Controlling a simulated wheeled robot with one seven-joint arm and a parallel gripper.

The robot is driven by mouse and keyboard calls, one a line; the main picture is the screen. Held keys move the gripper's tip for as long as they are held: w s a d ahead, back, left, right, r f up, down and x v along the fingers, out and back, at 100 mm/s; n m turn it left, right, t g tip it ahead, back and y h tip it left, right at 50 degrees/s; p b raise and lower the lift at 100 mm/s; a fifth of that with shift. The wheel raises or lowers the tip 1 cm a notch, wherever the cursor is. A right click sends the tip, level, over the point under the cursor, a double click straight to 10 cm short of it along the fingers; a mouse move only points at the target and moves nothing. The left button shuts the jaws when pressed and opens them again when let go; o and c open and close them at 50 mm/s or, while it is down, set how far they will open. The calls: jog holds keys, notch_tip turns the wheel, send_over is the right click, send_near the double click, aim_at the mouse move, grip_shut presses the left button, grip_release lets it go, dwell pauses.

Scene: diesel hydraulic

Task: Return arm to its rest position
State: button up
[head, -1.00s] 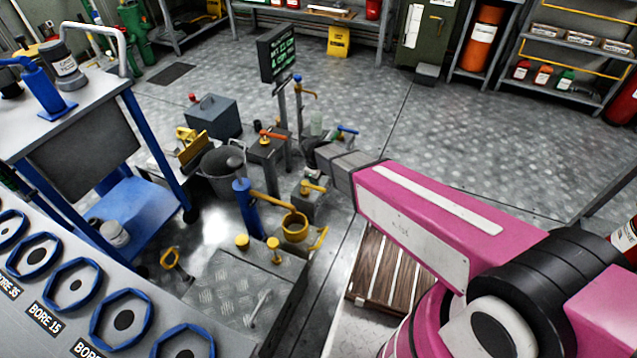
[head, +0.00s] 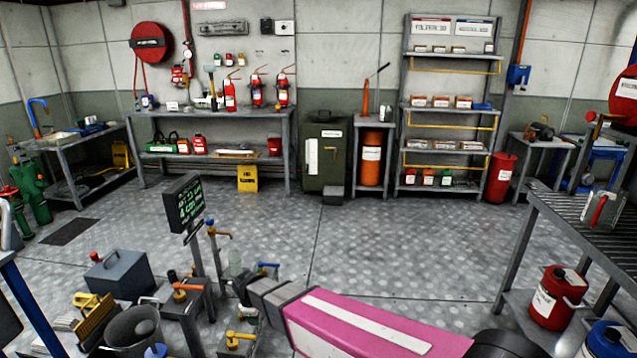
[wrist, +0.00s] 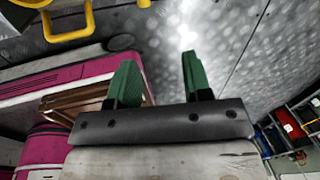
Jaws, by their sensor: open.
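My pink arm (head: 370,328) reaches in from the bottom of the head view, its grey wrist end beside the taps and the display post. In the wrist view my gripper (wrist: 158,78) shows two green fingers standing apart with nothing between them. Grey patterned floor lies beyond the fingertips. In the head view the fingers are too small and hidden to make out.
A display (head: 185,203) on a post, a yellow-handled tap (head: 238,338), a grey bucket (head: 133,330) and a grey box (head: 118,273) crowd the lower left. A slatted bench (head: 590,228) stands at right. The middle floor (head: 390,240) is clear.

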jog(key=w+d+r+n, duration=0.2)
jog(key=d+n, duration=0.1)
jog(key=d, duration=0.5)
jog(key=w+d+r+n+g, duration=0.1)
jog(key=d+r+n, duration=0.1)
jog(key=d, duration=0.6)
jog(key=w+d+r+n, duration=0.2)
jog(key=d+n, duration=0.1)
jog(key=d, duration=0.5)
jog(key=s+d+r+n, duration=0.1)
jog(key=d+r+n, duration=0.1)
jog(key=d, duration=0.4)
jog(key=s+d+r+n, duration=0.2)
jog(key=d+n, duration=0.2)
jog(key=d, duration=0.3)
jog(key=s+d+r+n+g, duration=0.1)
jog(key=d+r+n, duration=0.1)
jog(key=d, duration=0.5)
jog(key=shift+s+d+n, duration=0.15)
jog(key=shift+s+n, duration=0.1)
jog(key=shift+n, duration=0.45)
